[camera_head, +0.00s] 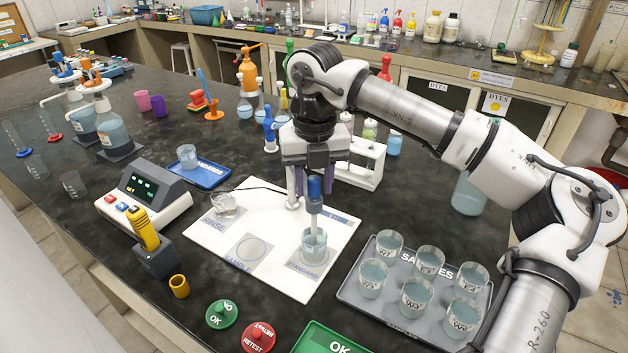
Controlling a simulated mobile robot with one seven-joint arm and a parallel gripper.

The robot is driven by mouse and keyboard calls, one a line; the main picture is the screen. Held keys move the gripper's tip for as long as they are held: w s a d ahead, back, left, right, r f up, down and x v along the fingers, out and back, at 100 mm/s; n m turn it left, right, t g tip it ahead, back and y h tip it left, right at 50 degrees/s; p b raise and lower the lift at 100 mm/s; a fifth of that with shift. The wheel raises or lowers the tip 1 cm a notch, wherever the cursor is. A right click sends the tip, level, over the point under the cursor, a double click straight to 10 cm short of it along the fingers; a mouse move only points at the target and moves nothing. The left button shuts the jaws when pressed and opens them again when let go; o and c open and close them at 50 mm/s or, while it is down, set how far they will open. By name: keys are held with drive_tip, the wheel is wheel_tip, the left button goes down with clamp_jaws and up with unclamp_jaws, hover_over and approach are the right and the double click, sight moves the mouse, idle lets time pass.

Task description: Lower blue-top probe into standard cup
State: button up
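The blue-top probe (315,188) is upright, with a blue cap and a pale stem. Its stem reaches down inside the rim of the standard cup (308,257), a clear cup of pale liquid on the STANDARD square. How deep the tip sits is hard to make out. My gripper (312,193) points down from above, its fingers on both sides of the blue cap. Whether the fingers press on the cap or stand apart from it is unclear.
The white mat (278,275) has an empty SAMPLE circle and a cup on RINSE (224,204). The grey tray (352,291) of sample cups is close on the right. A meter (147,195) stands left; a white rack (360,168) stands behind.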

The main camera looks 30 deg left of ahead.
drive_tip(key=shift+o, duration=0.5)
drive_tip(key=shift+r, duration=0.25)
wheel_tip(320, 180, up, 13)
drive_tip(key=b, duration=0.2)
drive_tip(key=shift+r, duration=0.15)
